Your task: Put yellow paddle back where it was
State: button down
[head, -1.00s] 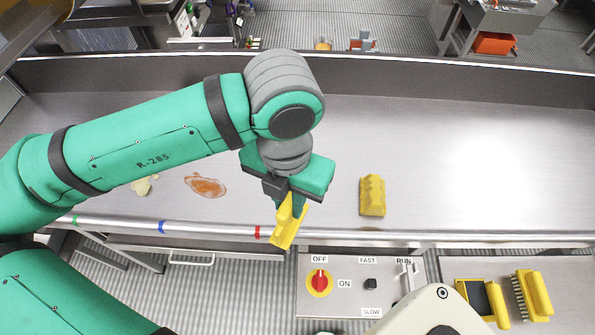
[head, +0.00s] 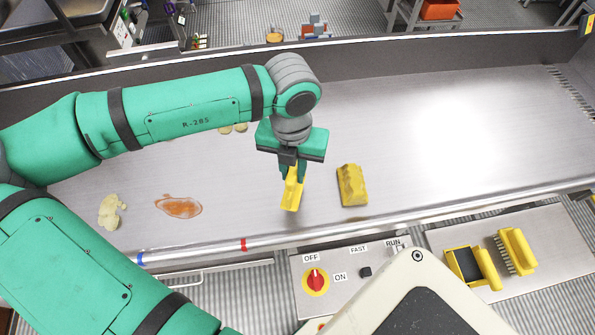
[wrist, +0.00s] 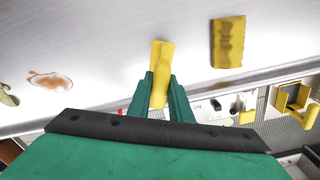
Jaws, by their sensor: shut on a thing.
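My gripper (head: 291,172) is shut on a yellow paddle (head: 293,194), which hangs down from the fingers over the steel trough. In the wrist view the paddle (wrist: 160,62) sticks out from between the green fingers (wrist: 160,92). I cannot tell how high it is above the steel. To its right, a separate yellow block with brownish marks (head: 352,186) lies on the steel, apart from the paddle. It also shows in the wrist view (wrist: 228,42).
An orange-brown smear (head: 178,206) and pale lumps (head: 111,211) lie left on the trough (head: 420,150). Beyond the front rail are a switch panel (head: 340,290) and a plate (head: 550,255) with a black-faced yellow tool (head: 467,263) and yellow brush (head: 514,251). The trough's right side is clear.

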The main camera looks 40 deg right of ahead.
jog(key=shift+w+d+f, duration=0.2)
jog(key=shift+d+f, duration=0.15)
jog(key=shift+f, duration=0.15)
jog(key=f, duration=0.3)
jog(key=shift+w, duration=0.25)
jog(key=shift+s+d+f, duration=0.1)
jog(key=shift+s, duration=0.15)
jog(key=shift+f, duration=0.25)
jog(key=c, duration=1.6)
grip_release()
jog(key=shift+r, duration=0.1)
notch_tip(320, 180, up, 12)
jog(key=shift+r, duration=0.15)
